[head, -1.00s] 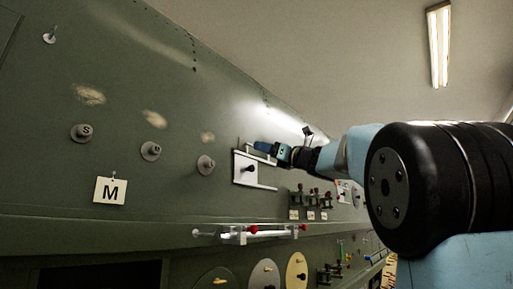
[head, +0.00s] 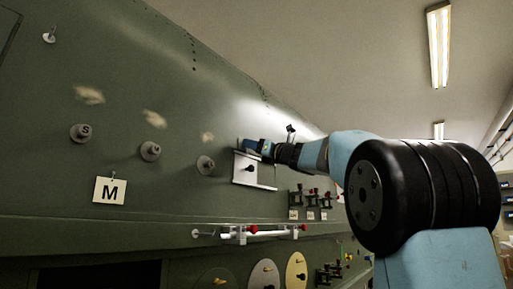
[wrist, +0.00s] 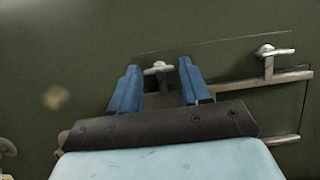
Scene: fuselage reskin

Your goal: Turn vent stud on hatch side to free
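In the wrist view a small pale metal stud with a crosswise head (wrist: 158,69) shows between the fingertips of my gripper (wrist: 160,64). The two blue fingers stand apart on either side of it, and I see no contact. A second similar stud (wrist: 269,52) stands farther right, above a metal rail. In the head view my gripper (head: 245,146) is at the upper edge of a pale panel (head: 266,175) with a dark knob (head: 249,169). I cannot tell from the head view which stud is between the fingers.
A card with M (head: 110,190) hangs there. A white bar with red ends (head: 270,234) sits below the panel. Small clamps (head: 312,199) stand right.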

